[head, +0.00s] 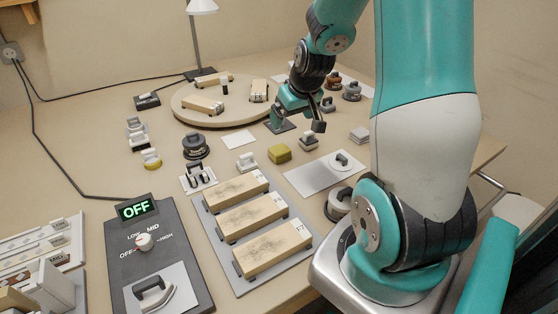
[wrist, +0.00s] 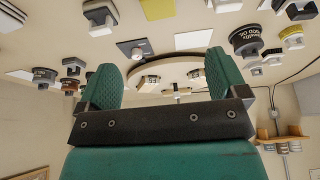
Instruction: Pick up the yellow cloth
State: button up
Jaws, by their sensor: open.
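The yellow cloth (head: 279,152) looks like a small folded block lying on the bench, just behind the wooden blocks on the grey board. It also shows at the top edge of the wrist view (wrist: 158,9), partly cut off. My gripper (head: 303,114) is above the bench, behind and to the right of the cloth in the head view, and apart from it. In the wrist view its two green fingers (wrist: 161,62) are spread wide with nothing between them.
A white handled block (head: 247,161) stands close left of the cloth. A white plate (head: 239,137) lies behind it and a larger plate (head: 312,178) in front right. A dark square plate (head: 279,126) and a round wooden board (head: 200,117) are farther back. A lamp (head: 198,40) stands behind.

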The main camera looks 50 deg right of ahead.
send_near(280, 149)
jog(key=x, duration=0.4)
jog(key=shift+w+a+f+b, duration=0.1)
jog(key=shift+f+b, duration=0.25)
jog(key=shift+f, duration=0.05)
jog(key=shift+x, duration=2.75)
jog(key=shift+w+r, duration=0.1)
jog(key=c, duration=1)
